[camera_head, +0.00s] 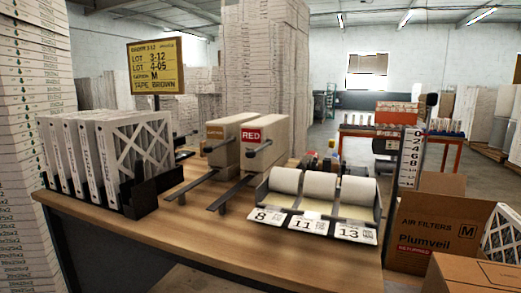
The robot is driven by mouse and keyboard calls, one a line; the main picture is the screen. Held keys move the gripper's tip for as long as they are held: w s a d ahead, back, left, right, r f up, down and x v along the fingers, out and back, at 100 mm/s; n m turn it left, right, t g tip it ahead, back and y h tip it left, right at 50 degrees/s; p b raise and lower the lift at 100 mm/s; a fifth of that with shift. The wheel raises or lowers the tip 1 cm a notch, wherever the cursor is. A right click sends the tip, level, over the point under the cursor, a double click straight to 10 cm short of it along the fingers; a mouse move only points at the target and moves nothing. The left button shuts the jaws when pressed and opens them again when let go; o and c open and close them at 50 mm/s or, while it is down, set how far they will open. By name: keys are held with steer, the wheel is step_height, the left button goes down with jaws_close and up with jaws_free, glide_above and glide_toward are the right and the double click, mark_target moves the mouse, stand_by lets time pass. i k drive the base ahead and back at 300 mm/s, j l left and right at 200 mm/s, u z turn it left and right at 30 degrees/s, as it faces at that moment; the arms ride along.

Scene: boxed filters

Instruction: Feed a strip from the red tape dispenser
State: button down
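The red tape dispenser (264,147) is a beige box with a red label reading RED. It stands near the middle of the wooden table (190,240). A dark lever or handle sticks out at its front, and a long dark flat arm (231,194) reaches from its base toward the front left. No tape strip can be made out at it. A similar beige dispenser (222,140) with a brown-orange label stands just behind it to the left, with its own dark flat arm (191,187). My gripper is not in view.
White filters (107,160) stand in a black rack at the table's left. A holder with three label rolls (320,187) sits to the right. A yellow sign (156,67) rises behind. An open air-filter carton (425,225) stands at right. The table's front middle is clear.

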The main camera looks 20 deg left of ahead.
mark_target(249, 154)
steer(key=i+j, duration=0.2)
steer(key=j, duration=0.2)
steer(key=i+j, duration=0.25)
steer(key=j, duration=0.15)
steer(key=i+j, duration=0.2)
steer(key=j, duration=0.2)
steer(key=i+j, duration=0.25)
steer(key=j, duration=0.2)
steer(key=i+j, duration=0.2)
steer(key=j, duration=0.2)
